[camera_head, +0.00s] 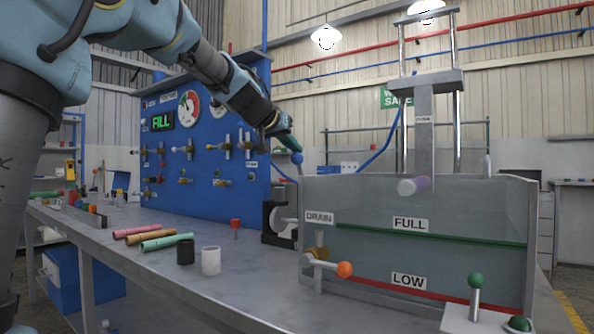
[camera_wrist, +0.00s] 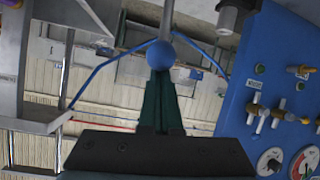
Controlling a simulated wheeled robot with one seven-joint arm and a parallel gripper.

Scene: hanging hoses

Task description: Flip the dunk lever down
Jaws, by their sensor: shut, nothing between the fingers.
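A lever with a blue ball knob (camera_head: 297,158) stands at the left end of the glass tank; I read it as the dunk lever, though no label is legible. Its rod points up, with the ball at the top. My gripper (camera_head: 291,145) is shut and empty, with its green fingertips right at the ball. In the wrist view the blue ball (camera_wrist: 160,54) sits just beyond the tips of the closed fingers (camera_wrist: 160,85), and the grey rod runs away behind it. I cannot tell whether the fingers touch the ball.
The tank (camera_head: 420,262) holds water, with a tube (camera_head: 414,186) above it under a frame. An orange drain knob (camera_head: 344,269) and a green-knobbed lever (camera_head: 476,280) are in front. The blue valve panel (camera_head: 215,160) stands left.

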